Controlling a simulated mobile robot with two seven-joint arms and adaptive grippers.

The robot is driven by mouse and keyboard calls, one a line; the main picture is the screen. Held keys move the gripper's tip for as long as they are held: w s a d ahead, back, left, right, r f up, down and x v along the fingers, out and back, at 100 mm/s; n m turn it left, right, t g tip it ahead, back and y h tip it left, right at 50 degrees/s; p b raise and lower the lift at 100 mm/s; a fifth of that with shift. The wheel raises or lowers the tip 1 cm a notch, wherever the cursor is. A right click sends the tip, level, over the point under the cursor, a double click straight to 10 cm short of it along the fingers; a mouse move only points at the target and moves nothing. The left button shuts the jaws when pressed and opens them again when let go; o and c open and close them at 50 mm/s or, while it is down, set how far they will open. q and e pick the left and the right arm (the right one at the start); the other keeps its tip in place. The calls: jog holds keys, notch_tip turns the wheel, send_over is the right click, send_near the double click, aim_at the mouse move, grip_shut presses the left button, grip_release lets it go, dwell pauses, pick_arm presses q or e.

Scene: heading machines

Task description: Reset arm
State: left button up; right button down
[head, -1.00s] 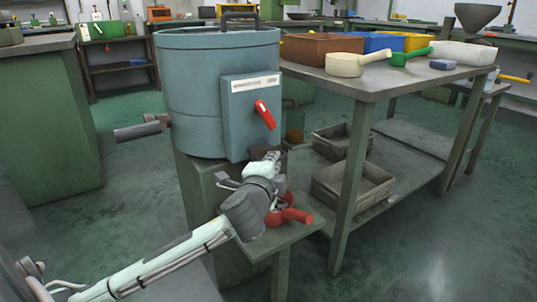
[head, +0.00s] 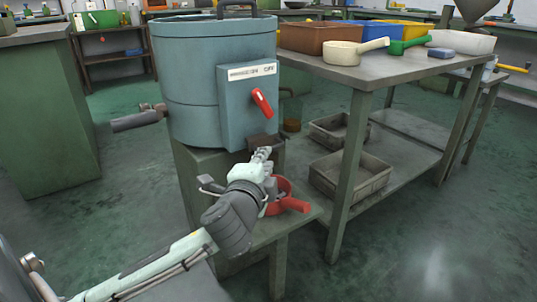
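My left arm comes in from the lower left, and its gripper (head: 262,154) is at the front of the blue-grey drum machine (head: 205,90), just below its control box. The fingertips are close to the dark spout under the box; I cannot tell whether they touch it. The fingers are small and seen from behind, so their opening is unclear. A red scoop (head: 290,204) sits on the small green stand (head: 270,240) beneath the gripper, partly hidden by it. The red lever (head: 262,102) on the control box points down and right. My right gripper is out of view.
A metal table (head: 370,72) at the right holds a brown bin (head: 318,38), a cream scoop (head: 343,54), a green scoop (head: 397,47) and other bins. Grey crates (head: 350,177) lie on its lower shelf. Open floor (head: 420,250) lies at the lower right.

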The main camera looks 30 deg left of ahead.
pick_arm(q)
jog(key=shift+s+d+r, duration=0.1)
jog(key=shift+s+d, duration=0.1)
jog(key=shift+s, duration=0.4)
